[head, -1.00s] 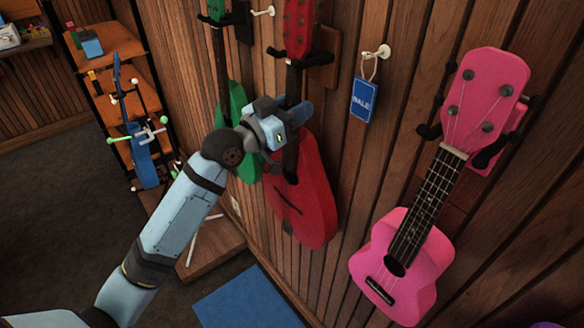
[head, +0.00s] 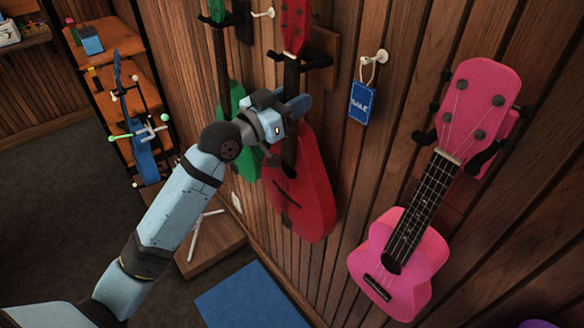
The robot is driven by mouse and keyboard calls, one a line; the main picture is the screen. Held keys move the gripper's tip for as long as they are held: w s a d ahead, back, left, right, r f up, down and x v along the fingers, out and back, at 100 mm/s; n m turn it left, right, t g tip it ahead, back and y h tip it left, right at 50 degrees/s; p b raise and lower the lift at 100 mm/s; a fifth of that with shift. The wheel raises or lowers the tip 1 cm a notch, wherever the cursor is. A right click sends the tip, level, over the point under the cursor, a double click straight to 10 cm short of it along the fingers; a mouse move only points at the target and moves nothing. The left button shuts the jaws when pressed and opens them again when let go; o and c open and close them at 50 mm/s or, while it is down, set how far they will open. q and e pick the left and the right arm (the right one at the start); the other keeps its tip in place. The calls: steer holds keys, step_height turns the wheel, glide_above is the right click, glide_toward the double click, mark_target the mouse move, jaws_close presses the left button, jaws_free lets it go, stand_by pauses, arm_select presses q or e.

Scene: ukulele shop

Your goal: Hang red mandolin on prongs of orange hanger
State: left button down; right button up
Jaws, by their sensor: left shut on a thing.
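The red mandolin (head: 309,190) hangs nearly upright in front of the wood wall in the head view, its red headstock (head: 294,24) near the top edge. My left gripper (head: 290,118) is shut on its dark neck just above the body, and the gripper hides part of the neck. The hanger (head: 328,47), an orange-brown plate with black prongs (head: 316,60), is on the wall just right of and behind the upper neck. The headstock is at or above prong height. I cannot tell whether the neck sits between the prongs or touches them. My right gripper is not in view.
A green instrument (head: 238,100) hangs close on the left, partly behind my arm. A blue sale tag (head: 363,103) on a white peg and a pink ukulele (head: 402,262) are to the right. A shelf rack (head: 112,40) stands at left. A blue mat (head: 250,298) lies below.

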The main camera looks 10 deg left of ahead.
arm_select(q)
steer(key=shift+r+v, duration=0.25)
steer(key=shift+v, duration=0.9)
steer(key=shift+r+v, duration=0.25)
steer(key=shift+v, duration=0.85)
steer(key=shift+s+a, duration=0.1)
steer(key=shift+r+v, duration=0.25)
steer(key=shift+v, duration=1.2)
steer(key=shift+r+v, duration=0.2)
steer(key=shift+v, duration=1.25)
